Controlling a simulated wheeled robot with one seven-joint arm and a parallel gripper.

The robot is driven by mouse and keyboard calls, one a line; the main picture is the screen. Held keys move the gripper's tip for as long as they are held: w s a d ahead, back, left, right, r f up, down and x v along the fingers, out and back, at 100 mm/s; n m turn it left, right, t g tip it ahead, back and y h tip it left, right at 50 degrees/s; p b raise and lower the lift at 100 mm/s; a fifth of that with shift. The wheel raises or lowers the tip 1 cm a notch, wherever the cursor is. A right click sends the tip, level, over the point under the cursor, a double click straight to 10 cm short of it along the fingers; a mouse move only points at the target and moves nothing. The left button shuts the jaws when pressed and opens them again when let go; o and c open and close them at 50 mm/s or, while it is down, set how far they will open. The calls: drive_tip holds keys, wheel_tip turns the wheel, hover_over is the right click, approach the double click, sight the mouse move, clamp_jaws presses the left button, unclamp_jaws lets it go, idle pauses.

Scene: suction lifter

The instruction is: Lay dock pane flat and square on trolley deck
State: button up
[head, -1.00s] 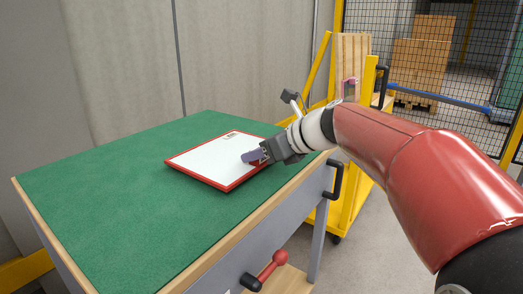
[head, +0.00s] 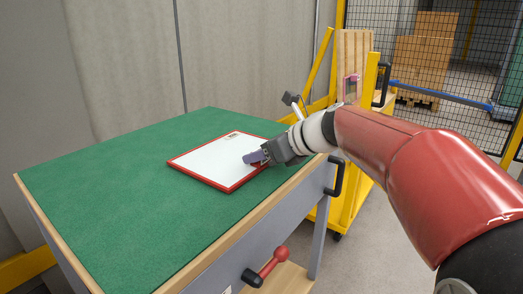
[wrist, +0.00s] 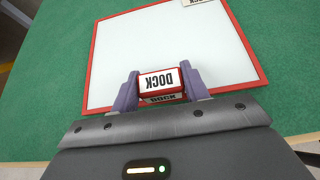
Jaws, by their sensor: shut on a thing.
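The dock pane (head: 210,158) is a white panel with a red frame. It is low over, or resting on, the green top (head: 110,190) of a grey-sided bench or trolley; I cannot tell whether there is a gap. Its edges run roughly with the top's edges, perhaps slightly turned. In the wrist view the pane (wrist: 165,50) spreads out ahead of my gripper (wrist: 160,85). My gripper's purple fingers are shut on a red block marked DOCK (wrist: 160,80) at the pane's near edge. In the head view my gripper (head: 254,157) hides part of that edge.
A yellow wheeled frame (head: 345,195) with an upright wooden board (head: 352,65) stands just behind the green top's right end. A black handle (head: 335,178) and a red-knobbed lever (head: 270,266) stick out from the grey side. The green top's left part is bare.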

drive_tip(key=o, duration=1.1)
drive_tip(key=shift+o, duration=1.3)
drive_tip(key=shift+f, duration=0.1)
